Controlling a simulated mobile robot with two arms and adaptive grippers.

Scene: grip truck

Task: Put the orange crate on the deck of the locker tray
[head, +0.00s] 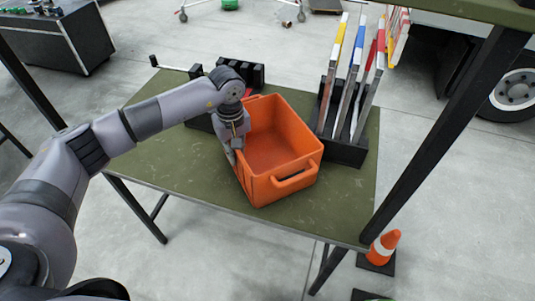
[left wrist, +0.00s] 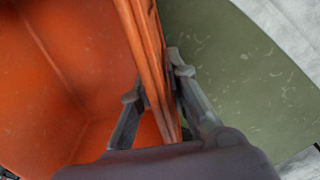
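The orange crate (head: 285,172) stands upright and empty on the olive table (head: 185,165), with a handle slot in its near side. My left gripper (head: 234,154) comes down over the crate's left wall. In the left wrist view, the fingers of the gripper (left wrist: 157,85) are on either side of the orange wall (left wrist: 145,40), one inside the crate and one outside, and both appear to touch it. The fingertips are small and partly hidden in the head view. I cannot make out the locker tray. My right gripper is not in view.
A black rack (head: 345,150) with upright coloured boards stands close to the crate's right. Another black holder (head: 240,75) is behind it. Dark posts rise beside the table. A traffic cone (head: 383,247) is at the lower right. The table's front left is clear.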

